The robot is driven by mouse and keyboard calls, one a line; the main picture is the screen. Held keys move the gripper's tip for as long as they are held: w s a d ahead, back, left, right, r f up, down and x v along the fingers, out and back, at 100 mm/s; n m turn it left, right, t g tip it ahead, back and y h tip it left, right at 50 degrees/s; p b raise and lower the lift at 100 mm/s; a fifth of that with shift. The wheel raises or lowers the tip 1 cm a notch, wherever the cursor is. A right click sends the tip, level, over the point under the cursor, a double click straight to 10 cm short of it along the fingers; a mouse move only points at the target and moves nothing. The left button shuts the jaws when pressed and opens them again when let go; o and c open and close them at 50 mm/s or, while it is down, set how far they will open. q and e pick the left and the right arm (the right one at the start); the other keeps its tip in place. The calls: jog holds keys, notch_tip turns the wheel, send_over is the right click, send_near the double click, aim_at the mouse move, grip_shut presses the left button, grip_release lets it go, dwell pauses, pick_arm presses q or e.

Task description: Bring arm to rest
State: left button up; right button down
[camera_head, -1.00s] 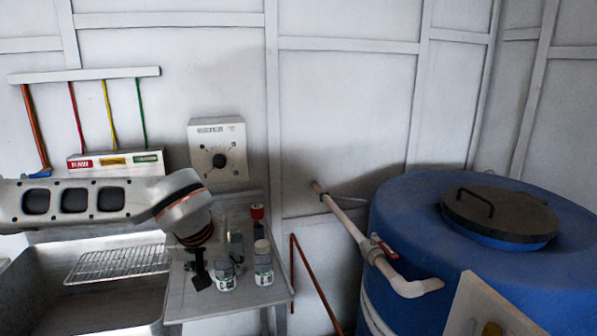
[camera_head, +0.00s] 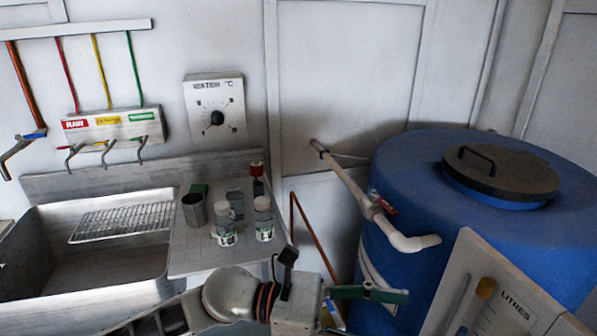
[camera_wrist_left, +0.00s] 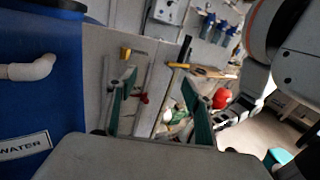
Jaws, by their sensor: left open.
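My left arm (camera_head: 228,293) reaches in along the bottom of the head view, low in front of the sink and bench. My left gripper (camera_head: 368,293) is at its right end, below the bench's corner and left of the grey board. In the left wrist view, the left gripper's (camera_wrist_left: 158,85) two green-faced fingers stand wide apart with nothing held between them. A cluttered area, too small to make out fully, shows beyond them. My right gripper is in neither view.
A steel sink (camera_head: 60,225) with a wire rack (camera_head: 122,222) stands left. Two small bottles (camera_head: 225,228) and a metal cup (camera_head: 194,211) stand on its drainboard (camera_head: 190,257). A blue tank (camera_head: 400,165) with a white pipe (camera_head: 352,188) and the board (camera_head: 470,262) stand right.

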pick_arm(q)
jog(key=w+a+n+t+h, duration=0.2)
jog(key=w+a+n+t, duration=0.15)
jog(key=n+t, duration=0.4)
jog(key=w+a+n+t+h, duration=0.15)
jog(key=w+n+t, duration=0.25)
jog(key=n, duration=0.7)
jog(key=w+a+f+n+t+y, duration=0.5)
jog(key=a+f+n+t+y, duration=0.4)
jog(key=n, duration=0.5)
jog(key=s+a+f+n+g+y, duration=0.1)
jog(key=a+f+n+y, duration=0.2)
jog(key=a+f+n, duration=0.35)
jog(key=s+a+f+n+g+y, duration=0.1)
jog(key=s+a+f+n+y, duration=0.2)
jog(key=f, duration=0.6)
jog(key=s+a+f+n+g+y, duration=0.3)
jog(key=s+a+f+n, duration=0.6)
jog(key=f, duration=0.6)
jog(key=s+a+g, duration=0.1)
jog(key=s, duration=0.1)
jog(key=shift+s+y, duration=0.3)
jog(key=shift+y, duration=0.05)
